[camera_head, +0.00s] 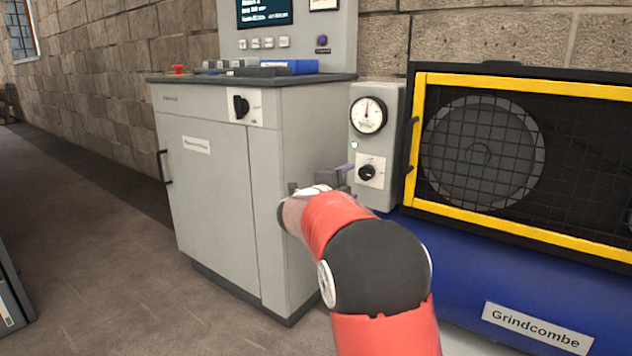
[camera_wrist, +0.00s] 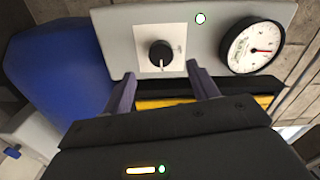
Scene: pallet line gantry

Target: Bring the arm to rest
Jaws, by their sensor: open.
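My red and black arm reaches forward from the bottom of the head view. My gripper (camera_head: 346,182) is in front of the small grey panel (camera_head: 358,138), partly hidden behind my own wrist. In the wrist view the two fingers of my gripper (camera_wrist: 161,85) stand apart with nothing between them. A black knob (camera_wrist: 160,54) on a white plate lies beyond the fingertips, in line with the gap. The same knob shows in the head view (camera_head: 367,172). The fingers look apart from it, though the exact distance is hard to tell.
A round gauge (camera_head: 368,115) sits above the knob. A grey cabinet (camera_head: 206,200) with a handle and rotary switch stands left. A yellow-framed mesh guard (camera_head: 520,84) on a blue machine (camera_head: 450,265) is right. Open floor (camera_head: 95,260) lies at left.

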